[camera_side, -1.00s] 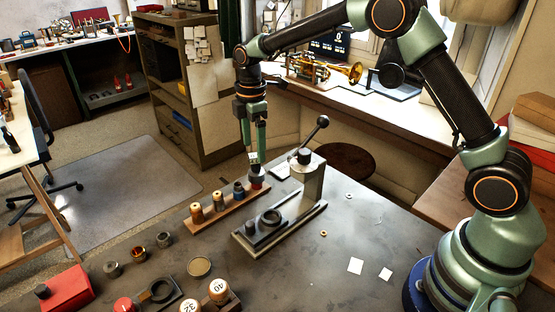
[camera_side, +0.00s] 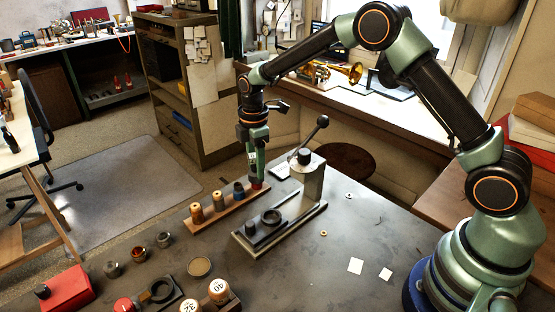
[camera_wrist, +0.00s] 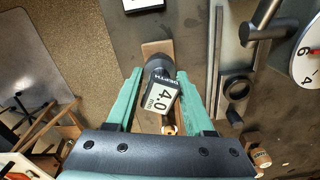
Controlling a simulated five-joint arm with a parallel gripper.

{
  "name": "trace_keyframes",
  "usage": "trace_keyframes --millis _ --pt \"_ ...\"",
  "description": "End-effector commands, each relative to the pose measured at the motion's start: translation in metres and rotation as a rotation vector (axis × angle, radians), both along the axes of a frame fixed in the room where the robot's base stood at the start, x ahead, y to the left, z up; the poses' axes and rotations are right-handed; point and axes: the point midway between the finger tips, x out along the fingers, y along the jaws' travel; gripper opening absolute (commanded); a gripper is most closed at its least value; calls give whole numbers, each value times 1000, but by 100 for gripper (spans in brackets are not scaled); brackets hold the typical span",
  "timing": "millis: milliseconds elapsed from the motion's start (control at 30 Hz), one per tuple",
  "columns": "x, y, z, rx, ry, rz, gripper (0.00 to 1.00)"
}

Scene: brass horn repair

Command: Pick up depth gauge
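The depth gauge (camera_wrist: 164,97) shows in the wrist view between my fingers. It has a dark round body and a tag reading "DEPTH" and 4.0 mm. It stands at the far right end of a wooden rack (camera_side: 225,212). My gripper (camera_side: 256,180) points down over that rack end, and its fingers hide most of the gauge in the side view. In the wrist view my green-fingered gripper (camera_wrist: 162,75) is open, with one finger on each side of the gauge and narrow gaps beside it. The gauge's lower end is hidden.
A press stand (camera_side: 311,185) with a lever is close on the right. The bench's right side is mostly clear.

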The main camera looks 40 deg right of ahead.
Motion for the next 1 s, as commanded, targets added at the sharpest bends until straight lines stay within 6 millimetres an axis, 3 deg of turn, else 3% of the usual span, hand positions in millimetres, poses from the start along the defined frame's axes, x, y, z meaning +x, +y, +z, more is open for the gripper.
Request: trace_keyframes --millis 33,67,367,567,767,1000 --pt "0 0 0 0 0 0 8" --pt "0 0 0 0 0 0 0" --pt "1 0 2 0 -2 0 0" --pt "1 0 15 1 -4 0 0" --pt "2 0 49 0 -7 0 0" --pt "2 0 117 1 -9 0 0"
